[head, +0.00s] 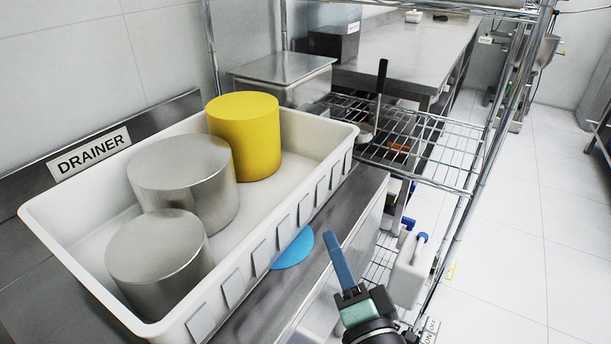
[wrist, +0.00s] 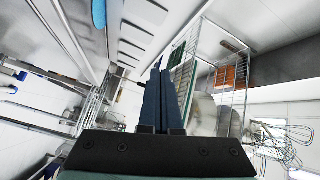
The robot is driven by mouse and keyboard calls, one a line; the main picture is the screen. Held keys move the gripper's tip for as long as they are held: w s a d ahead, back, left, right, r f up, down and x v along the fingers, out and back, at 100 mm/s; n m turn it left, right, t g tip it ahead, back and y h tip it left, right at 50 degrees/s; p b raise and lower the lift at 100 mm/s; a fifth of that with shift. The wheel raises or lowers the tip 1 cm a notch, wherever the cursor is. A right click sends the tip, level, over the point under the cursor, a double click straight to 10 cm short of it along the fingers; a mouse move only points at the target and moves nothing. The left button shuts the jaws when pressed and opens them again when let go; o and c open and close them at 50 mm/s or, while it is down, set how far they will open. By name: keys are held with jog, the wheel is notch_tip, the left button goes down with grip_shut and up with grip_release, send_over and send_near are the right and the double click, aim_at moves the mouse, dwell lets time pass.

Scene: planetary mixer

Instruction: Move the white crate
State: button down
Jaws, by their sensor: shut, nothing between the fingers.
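The white crate (head: 90,283) stands on a steel counter against the wall on the left of the head view. It holds a yellow cylinder (head: 245,140) at its far end and two steel cylinders, a larger one (head: 185,180) in the middle and a smaller one (head: 158,262) at the near end. My gripper (head: 338,262) is to the right of the crate's long side, apart from it and beyond the counter's front edge. Its blue fingers are together and empty. In the wrist view the shut fingers (wrist: 160,95) point up the picture.
A blue disc-shaped item (head: 294,248) lies beside the crate on the counter side. A wire shelf rack (head: 420,140) holding a long-handled pan stands to the right, with a white jug (head: 408,275) lower down. A steel box (head: 285,75) stands behind the crate. Tiled floor is clear at right.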

jog(key=s+d+f+m+p, duration=0.2)
jog(key=s+f+m, duration=0.1)
jog(key=m, duration=0.1)
jog(key=p, duration=0.1)
send_near(301, 206)
jog(key=w+d, duration=0.2)
jog(key=shift+w+d+r+g, duration=0.1)
jog(key=shift+w+r+g, duration=0.2)
jog(key=shift+w+r, duration=0.1)
jog(key=w+a, duration=0.1)
jog(key=w+a+p, duration=0.1)
jog(key=shift+w+a, duration=0.15)
jog(key=shift+a, duration=0.15)
jog(key=shift+w+a+f, duration=0.1)
jog(key=shift+w+a, duration=0.15)
jog(key=shift+a, duration=0.1)
